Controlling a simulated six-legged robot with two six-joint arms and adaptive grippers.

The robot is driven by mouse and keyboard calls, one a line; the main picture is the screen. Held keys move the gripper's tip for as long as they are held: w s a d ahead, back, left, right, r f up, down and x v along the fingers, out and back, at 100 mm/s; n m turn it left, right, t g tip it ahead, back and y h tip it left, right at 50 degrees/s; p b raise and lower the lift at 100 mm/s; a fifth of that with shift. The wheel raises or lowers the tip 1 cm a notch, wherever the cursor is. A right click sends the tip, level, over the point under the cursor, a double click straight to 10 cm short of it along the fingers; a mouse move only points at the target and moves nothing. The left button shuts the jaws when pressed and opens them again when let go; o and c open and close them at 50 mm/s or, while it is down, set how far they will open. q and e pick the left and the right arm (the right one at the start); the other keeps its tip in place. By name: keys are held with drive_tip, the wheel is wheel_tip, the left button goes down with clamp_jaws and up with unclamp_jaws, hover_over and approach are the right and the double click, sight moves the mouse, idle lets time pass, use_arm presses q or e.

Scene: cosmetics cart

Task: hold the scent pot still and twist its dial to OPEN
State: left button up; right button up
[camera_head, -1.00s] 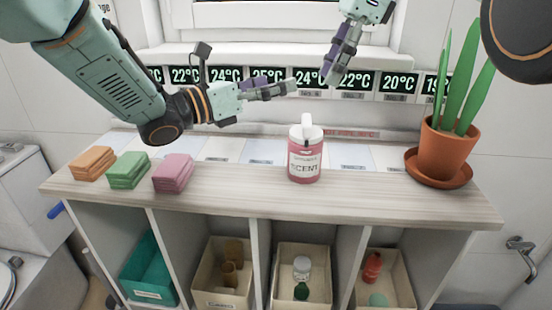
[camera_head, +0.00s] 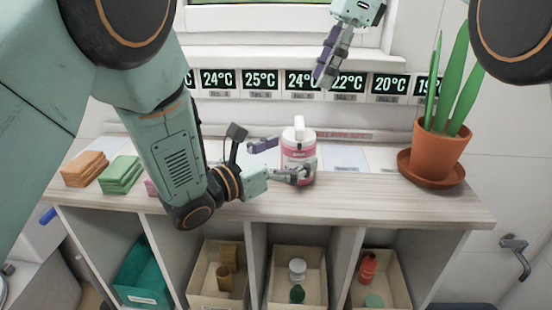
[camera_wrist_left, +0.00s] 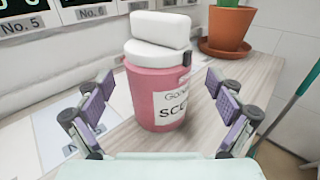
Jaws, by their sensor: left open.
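The scent pot (camera_head: 297,150) is a pink jar with a white lid and a raised white dial (camera_head: 299,127). It stands upright on the cart's wooden top. In the left wrist view the pot (camera_wrist_left: 158,95) sits between the open fingers, its dial (camera_wrist_left: 158,28) a thick white bar across the lid. My left gripper (camera_head: 280,160) is open at the pot's left, one finger behind and one in front of it. In the wrist view, gaps show between both fingers and the pot. My right gripper (camera_head: 327,62) hangs above and behind the pot, fingers pointing down; its opening is unclear.
A potted plant (camera_head: 438,150) stands at the right end of the top. Orange and green cloth stacks (camera_head: 120,174) lie at the left; a pink one is mostly hidden by my left arm. Temperature displays (camera_head: 260,80) line the back. Bins fill the shelves below.

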use_arm(q)
drive_tip(key=shift+x, duration=1.3)
drive_tip(key=shift+c, duration=0.2)
